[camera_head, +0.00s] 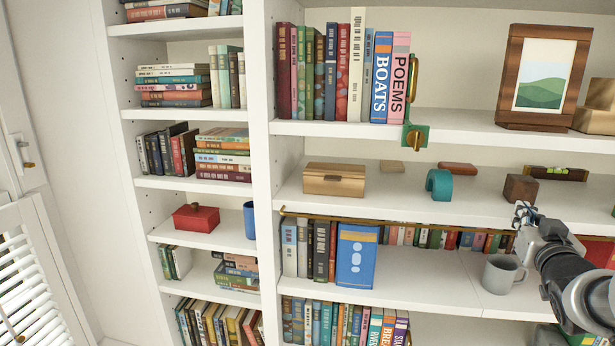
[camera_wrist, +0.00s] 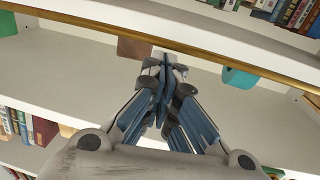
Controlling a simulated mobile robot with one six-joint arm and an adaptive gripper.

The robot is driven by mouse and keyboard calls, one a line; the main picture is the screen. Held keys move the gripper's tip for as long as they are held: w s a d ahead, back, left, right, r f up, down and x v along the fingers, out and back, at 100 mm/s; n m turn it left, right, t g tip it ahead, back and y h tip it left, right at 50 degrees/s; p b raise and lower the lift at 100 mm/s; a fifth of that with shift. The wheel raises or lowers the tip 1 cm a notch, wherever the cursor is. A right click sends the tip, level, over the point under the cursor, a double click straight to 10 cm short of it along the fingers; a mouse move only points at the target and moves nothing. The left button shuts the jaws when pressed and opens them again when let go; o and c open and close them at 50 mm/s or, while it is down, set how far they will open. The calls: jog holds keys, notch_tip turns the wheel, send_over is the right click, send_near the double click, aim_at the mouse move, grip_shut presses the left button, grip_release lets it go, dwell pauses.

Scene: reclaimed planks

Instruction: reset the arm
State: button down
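My gripper (camera_head: 522,213) is at the right of the head view, in front of the bookcase and close to the edge of the middle shelf. In the wrist view the fingers (camera_wrist: 163,68) come together at their tips, and nothing shows between them. My arm reaches in from the lower right. A brown wooden cube (camera_head: 520,188) stands on the shelf just behind the fingertips in the head view. It also appears beside the tips in the wrist view (camera_wrist: 134,48). I cannot tell the exact gap between them.
A grey mug (camera_head: 502,274) stands on the shelf below, left of my arm. A brass rail (camera_head: 400,221) runs along the shelf edge near my gripper. A teal arch (camera_head: 439,185) and wooden box (camera_head: 334,180) share the cube's shelf. Open shelf shows right of the blue book (camera_head: 356,257).

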jog(key=shift+a+f+g, duration=0.1)
jog(key=shift+a+g, duration=0.3)
jog(key=shift+a, duration=0.45)
jog(key=shift+a+f, duration=0.1)
jog(key=shift+a, duration=0.25)
jog(key=s+a+f+n+g+y, duration=0.1)
jog(key=s+a+f+g, duration=0.15)
jog(key=s+a, duration=0.4)
jog(key=s+a+f+g+y, duration=0.2)
jog(key=s+a+g, duration=0.1)
jog(key=a, duration=0.7)
jog(key=s+a+f+n+g+y, duration=0.2)
jog(key=s+a+f, duration=0.2)
jog(key=s+a, duration=0.4)
jog(key=s+a+f+n+g+y, duration=0.15)
jog(key=s+a+f+g, duration=0.35)
jog(key=s, duration=0.6)
notch_tip(320, 180, down, 21)
jog(key=s+t+b, duration=0.1)
jog(key=b, duration=1.9)
jog(key=shift+s+f, duration=0.15)
jog(key=shift+s, duration=0.1)
jog(key=shift+d+m, duration=0.1)
jog(key=shift+m, duration=0.15)
